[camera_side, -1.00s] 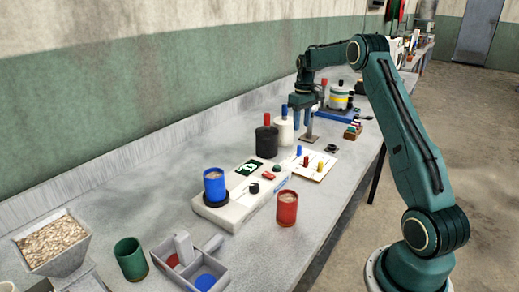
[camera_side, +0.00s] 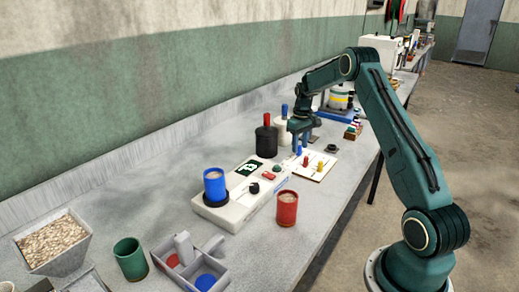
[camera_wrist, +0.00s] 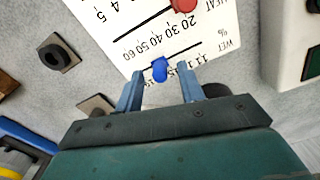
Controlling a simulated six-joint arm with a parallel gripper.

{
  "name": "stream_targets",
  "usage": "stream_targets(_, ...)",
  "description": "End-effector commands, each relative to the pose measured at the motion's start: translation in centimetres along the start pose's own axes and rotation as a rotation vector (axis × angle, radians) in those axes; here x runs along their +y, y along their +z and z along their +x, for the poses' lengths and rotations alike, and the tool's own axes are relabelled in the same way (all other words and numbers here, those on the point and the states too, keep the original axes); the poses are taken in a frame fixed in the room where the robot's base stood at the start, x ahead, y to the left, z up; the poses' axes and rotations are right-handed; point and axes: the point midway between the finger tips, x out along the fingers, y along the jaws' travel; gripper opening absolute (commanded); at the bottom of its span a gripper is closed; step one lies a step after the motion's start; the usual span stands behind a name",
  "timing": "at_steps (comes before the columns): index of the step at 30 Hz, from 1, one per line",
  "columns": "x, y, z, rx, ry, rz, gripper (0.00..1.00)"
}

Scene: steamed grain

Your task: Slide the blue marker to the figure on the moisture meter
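The blue marker (camera_side: 299,151) stands on a white scale board (camera_side: 322,172); in the wrist view the marker (camera_wrist: 160,70) sits on the line labelled "WET %", near partly covered figures that begin at 11. My gripper (camera_side: 301,146) is over that end of the board, pointing down. In the wrist view my gripper (camera_wrist: 160,80) is open, a finger on each side of the marker, with gaps visible and no grip on it. The moisture meter (camera_side: 235,212) is a pale box with a dark display (camera_side: 248,168); its figure is too small to read.
A blue cup (camera_side: 215,187) of grain stands on the meter, and a red cup (camera_side: 287,207) stands beside it.

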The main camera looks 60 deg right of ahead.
Motion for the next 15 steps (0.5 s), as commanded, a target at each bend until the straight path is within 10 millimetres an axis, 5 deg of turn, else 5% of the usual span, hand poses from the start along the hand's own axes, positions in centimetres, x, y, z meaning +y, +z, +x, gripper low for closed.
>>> stream_targets(2, 0.0, 0.0, -0.01, 0.0, 0.0, 0.0, 0.37)
stream_targets(8, 0.0, 0.0, -0.04, 0.0, 0.0, 0.0, 0.0)
stream_targets(15, -0.19, 0.03, -0.07, 0.0, 0.0, -0.001, 0.0)
